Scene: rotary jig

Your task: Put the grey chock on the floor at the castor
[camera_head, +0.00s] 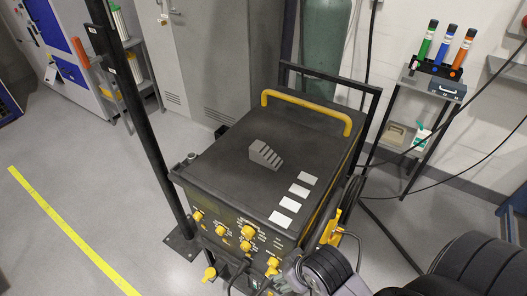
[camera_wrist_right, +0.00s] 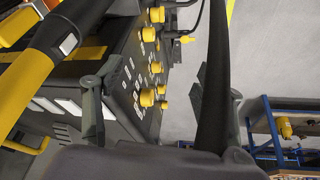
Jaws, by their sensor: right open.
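The grey chock (camera_head: 265,155), a stepped wedge, lies on the dark top of the machine (camera_head: 225,160). My right gripper (camera_head: 318,272) is low at the front right of the machine in the head view, well apart from the chock. In the right wrist view the right gripper (camera_wrist_right: 155,100) has its fingers wide apart with nothing clasped. A dark bar or cable passes near its right finger. I cannot make out a castor. My left gripper is not in view.
The machine has yellow knobs (camera_head: 248,232) on its front and a yellow handle (camera_head: 305,108) at the back. A black post (camera_head: 135,110) stands at its left. A small rack (camera_head: 405,125) with coloured bottles is at right. Floor (camera_head: 110,200) left of the machine is clear.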

